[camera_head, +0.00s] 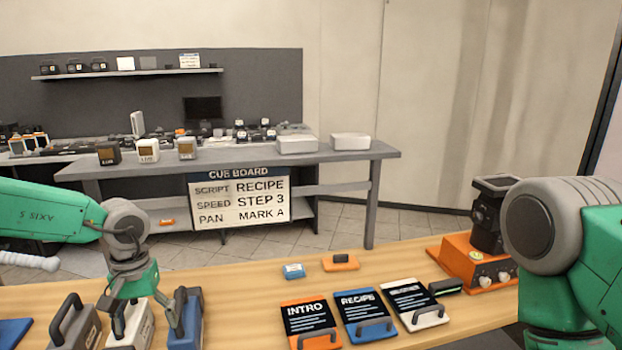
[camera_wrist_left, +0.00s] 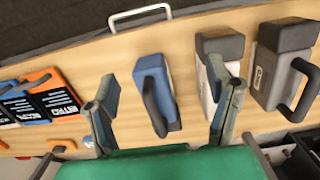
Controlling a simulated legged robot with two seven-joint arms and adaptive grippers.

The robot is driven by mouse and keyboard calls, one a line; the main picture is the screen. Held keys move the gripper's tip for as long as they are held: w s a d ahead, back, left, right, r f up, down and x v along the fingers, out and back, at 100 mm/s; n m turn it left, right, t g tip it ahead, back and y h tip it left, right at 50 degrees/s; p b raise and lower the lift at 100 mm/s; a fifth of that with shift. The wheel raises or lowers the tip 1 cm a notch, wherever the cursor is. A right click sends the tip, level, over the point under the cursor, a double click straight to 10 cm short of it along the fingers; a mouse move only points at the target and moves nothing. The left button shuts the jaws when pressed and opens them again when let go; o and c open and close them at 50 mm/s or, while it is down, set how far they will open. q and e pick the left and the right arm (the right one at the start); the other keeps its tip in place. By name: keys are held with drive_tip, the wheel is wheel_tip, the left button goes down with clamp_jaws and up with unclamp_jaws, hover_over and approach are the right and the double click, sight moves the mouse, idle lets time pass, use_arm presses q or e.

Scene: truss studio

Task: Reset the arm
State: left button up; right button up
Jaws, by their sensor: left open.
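My left gripper (camera_head: 128,312) hangs fingers down over the row of handled cases at the table's left. In the left wrist view its two fingers (camera_wrist_left: 163,108) are spread wide, with nothing held between them. A blue case (camera_head: 186,320) with a dark handle shows between the fingers in that view (camera_wrist_left: 152,85). A white case (camera_head: 133,330) is partly hidden by the gripper; a grey case (camera_head: 75,322) stands left of it. My right arm comes in at the right edge of the head view; its gripper is out of sight.
Intro (camera_head: 310,322), recipe (camera_head: 365,312) and white (camera_head: 415,303) cards lie mid-table. An orange-based device (camera_head: 470,262) stands at right. Small blue (camera_head: 293,271) and orange (camera_head: 341,262) items lie behind the cards. A grey bench (camera_head: 350,153) with a cue board (camera_head: 240,203) stands beyond.

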use_arm(q)
drive_tip(key=s+d+f+m+t+y+b, duration=0.15)
drive_tip(key=s+f, duration=0.25)
drive_tip(key=f, duration=0.4)
drive_tip(key=s+f+t+y+b, duration=0.1)
drive_tip(key=s+f+t+b, duration=0.2)
drive_tip(key=f, duration=0.4)
drive_tip(key=s+f+m+y+b, duration=0.1)
drive_tip(key=s+f+y+b, duration=0.1)
drive_tip(key=s+f, duration=0.45)
drive_tip(key=s+d+f+g+h+b, duration=0.1)
drive_tip(key=s+f, duration=0.3)
drive_tip(key=s, duration=0.5)
drive_tip(key=s+d+f+g+h+b, duration=0.2)
drive_tip(key=s+f+h+b, duration=0.1)
drive_tip(key=s, duration=0.7)
drive_tip(key=shift+f+m, duration=0.35)
drive_tip(key=shift+f, duration=0.1)
use_arm(e)
wheel_tip(320, 180, down, 11)
drive_tip(key=d, duration=0.1)
drive_tip(key=shift+s+r, duration=0.15)
drive_tip(key=shift+s, duration=0.1)
use_arm(q)
drive_tip(key=shift+a, duration=0.15)
use_arm(e)
drive_tip(key=shift+a, duration=0.1)
